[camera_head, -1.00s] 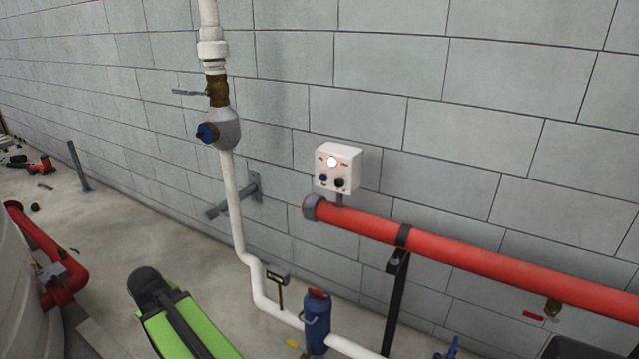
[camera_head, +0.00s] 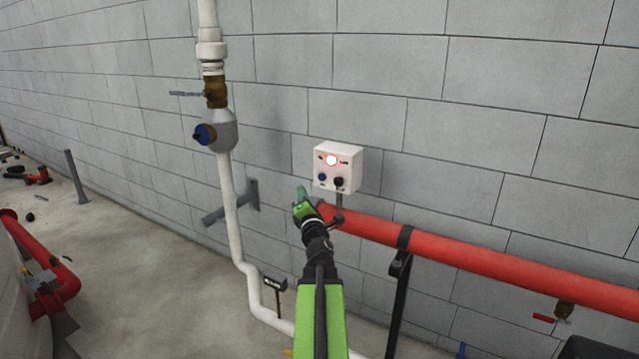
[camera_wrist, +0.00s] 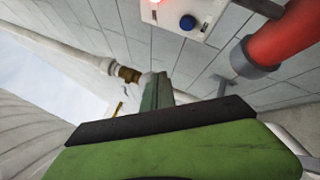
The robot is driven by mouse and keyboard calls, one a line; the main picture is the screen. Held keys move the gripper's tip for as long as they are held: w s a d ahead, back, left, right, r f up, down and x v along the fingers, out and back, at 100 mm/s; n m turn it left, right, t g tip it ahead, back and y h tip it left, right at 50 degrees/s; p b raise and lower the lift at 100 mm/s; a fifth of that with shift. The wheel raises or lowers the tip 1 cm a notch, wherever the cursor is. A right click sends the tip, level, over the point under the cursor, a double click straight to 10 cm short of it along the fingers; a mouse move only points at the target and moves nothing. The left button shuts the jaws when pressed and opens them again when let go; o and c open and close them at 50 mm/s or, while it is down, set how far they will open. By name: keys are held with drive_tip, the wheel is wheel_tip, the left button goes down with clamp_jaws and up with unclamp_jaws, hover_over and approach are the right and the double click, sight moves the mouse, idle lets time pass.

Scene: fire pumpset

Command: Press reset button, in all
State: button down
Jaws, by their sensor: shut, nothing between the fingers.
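A white control box (camera_head: 338,168) is fixed to the block wall above the end of the red pipe. My gripper (camera_head: 302,192) is shut and empty, just left of and below the box in the head view. I see no contact with the box.
The red pipe (camera_head: 480,262) runs right from below the box, on a black support (camera_head: 398,300). A grey bracket (camera_head: 232,205) projects from the wall.

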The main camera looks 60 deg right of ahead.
sight(322, 177)
drive_tip(key=shift+r, duration=0.1)
drive_tip(key=d, duration=0.8)
drive_tip(key=shift+d, duration=0.4)
idle(1.9)
drive_tip(key=shift+d+f, duration=0.2)
drive_tip(key=shift+d, duration=0.25)
drive_tip(key=shift+d, duration=0.45)
idle(0.5)
drive_tip(key=shift+a, duration=0.9)
